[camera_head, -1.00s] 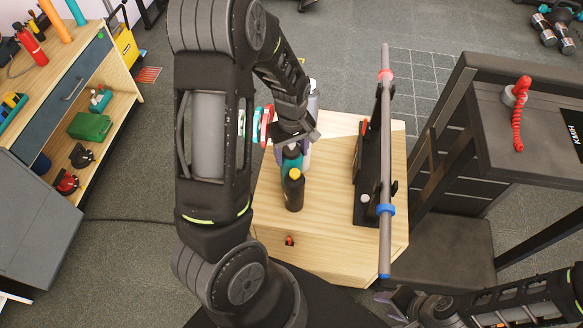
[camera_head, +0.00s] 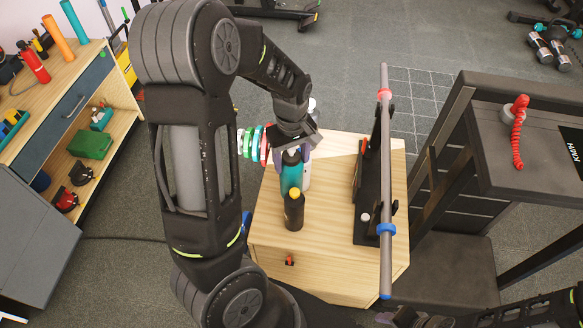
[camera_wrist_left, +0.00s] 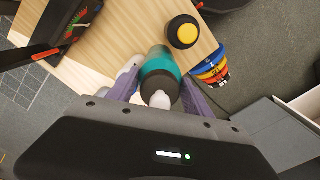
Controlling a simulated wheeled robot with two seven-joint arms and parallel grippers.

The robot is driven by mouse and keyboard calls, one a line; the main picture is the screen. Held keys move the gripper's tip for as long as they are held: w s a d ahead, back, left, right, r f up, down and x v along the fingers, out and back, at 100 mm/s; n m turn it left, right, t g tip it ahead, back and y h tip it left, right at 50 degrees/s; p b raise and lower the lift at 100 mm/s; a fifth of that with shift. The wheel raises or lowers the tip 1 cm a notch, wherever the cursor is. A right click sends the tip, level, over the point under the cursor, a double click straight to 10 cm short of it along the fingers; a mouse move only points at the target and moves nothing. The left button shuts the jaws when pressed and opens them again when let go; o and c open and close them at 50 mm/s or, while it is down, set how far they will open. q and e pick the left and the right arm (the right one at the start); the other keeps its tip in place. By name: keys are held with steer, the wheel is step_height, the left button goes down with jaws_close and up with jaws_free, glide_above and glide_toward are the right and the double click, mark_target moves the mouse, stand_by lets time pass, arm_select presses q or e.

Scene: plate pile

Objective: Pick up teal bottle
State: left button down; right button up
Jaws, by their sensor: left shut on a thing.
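The teal bottle (camera_head: 291,174) has a dark top and is over the wooden table, behind the black bottle in the head view. My left gripper (camera_head: 293,152) comes from above and is shut on its upper part. In the left wrist view the teal bottle (camera_wrist_left: 158,64) is between the two purple fingers of the gripper (camera_wrist_left: 160,88). The black bottle hides its lower end in the head view, so any gap to the table is hard to see. My right gripper (camera_head: 408,318) shows only partly at the bottom edge, and its jaws are unclear.
A black bottle with a yellow top (camera_head: 294,210) stands just in front. A white bottle (camera_head: 307,178) is close behind. Coloured rings (camera_head: 252,145) are at the table's left edge. A black rack with a grey bar (camera_head: 386,175) stands to the right. The table front (camera_head: 330,225) is bare.

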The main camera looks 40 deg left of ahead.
arm_select(q)
step_height(320, 180, up, 12)
steer(key=shift+r, duration=0.15)
stand_by(0.7)
